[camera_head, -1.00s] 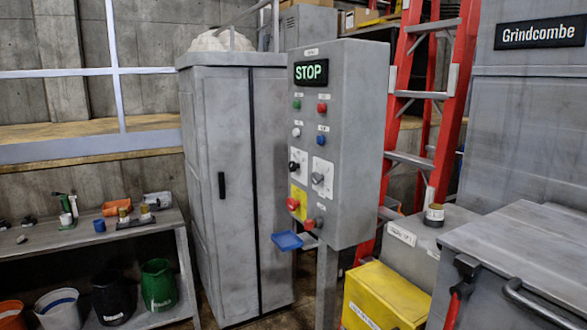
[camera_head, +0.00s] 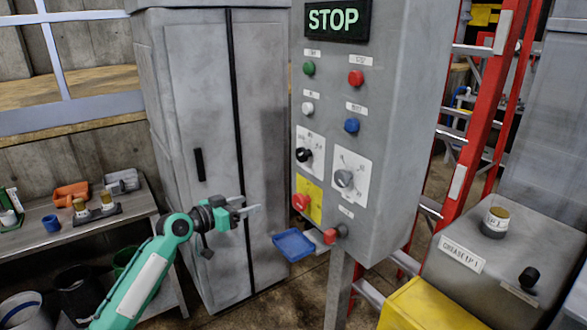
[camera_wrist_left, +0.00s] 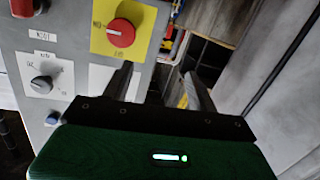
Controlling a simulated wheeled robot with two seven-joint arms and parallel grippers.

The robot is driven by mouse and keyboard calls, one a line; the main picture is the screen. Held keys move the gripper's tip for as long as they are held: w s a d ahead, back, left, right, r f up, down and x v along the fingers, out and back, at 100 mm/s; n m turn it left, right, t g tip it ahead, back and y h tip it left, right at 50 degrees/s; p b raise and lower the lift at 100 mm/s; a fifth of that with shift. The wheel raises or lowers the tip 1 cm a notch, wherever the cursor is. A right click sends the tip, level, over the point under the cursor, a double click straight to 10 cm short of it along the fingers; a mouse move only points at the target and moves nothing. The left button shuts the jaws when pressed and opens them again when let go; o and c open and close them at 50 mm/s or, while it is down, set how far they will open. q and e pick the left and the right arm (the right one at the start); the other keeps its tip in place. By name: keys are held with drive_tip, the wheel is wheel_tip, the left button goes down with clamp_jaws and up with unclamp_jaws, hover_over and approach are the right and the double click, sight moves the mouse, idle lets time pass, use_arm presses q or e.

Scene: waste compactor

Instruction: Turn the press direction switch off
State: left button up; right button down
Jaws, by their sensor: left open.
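The grey control panel (camera_head: 400,100) has a lit STOP display (camera_head: 338,19). Below its buttons are a black rotary knob (camera_head: 304,155) and a grey rotary knob (camera_head: 344,178) on white plates, and a red rotary knob (camera_head: 301,202) on a yellow plate. Their labels are too small to read, so I cannot tell which is the press direction switch. My left gripper (camera_head: 257,208) is open and empty, left of the panel and apart from it. In the left wrist view, the red knob (camera_wrist_left: 121,33) and grey knob (camera_wrist_left: 41,85) show beyond the fingers (camera_wrist_left: 158,75); the black knob is hidden.
A grey cabinet (camera_head: 190,110) stands behind my left gripper. A red ladder (camera_head: 477,130), a grey box (camera_head: 478,247) and a yellow box (camera_head: 420,308) are at right.

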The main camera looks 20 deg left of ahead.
use_arm(q)
drive_tip(key=s+d+r+m+h, duration=0.2)
drive_tip(key=r, duration=0.4)
drive_tip(key=s+d+r+m+h, duration=0.1)
drive_tip(key=s+r, duration=0.1)
drive_tip(key=r, duration=0.5)
drive_tip(key=p, duration=0.6)
approach(299, 157)
drive_tip(key=x, duration=0.7)
drive_tip(key=shift+r, duration=0.2)
drive_tip(key=shift+w+d+f, duration=0.1)
drive_tip(key=shift+w+d, duration=0.35)
drive_tip(key=shift+w, duration=0.05)
use_arm(e)
wheel_tip(299, 157, up, 7)
drive_tip(key=shift+d+f, duration=0.15)
drive_tip(key=shift+f, duration=0.05)
drive_tip(key=shift+s, duration=0.1)
use_arm(q)
drive_tip(key=shift+c, duration=0.7)
drive_tip(key=c, duration=0.8)
drive_tip(key=shift+c, duration=0.2)
use_arm(e)
drive_tip(key=shift+d, duration=0.1)
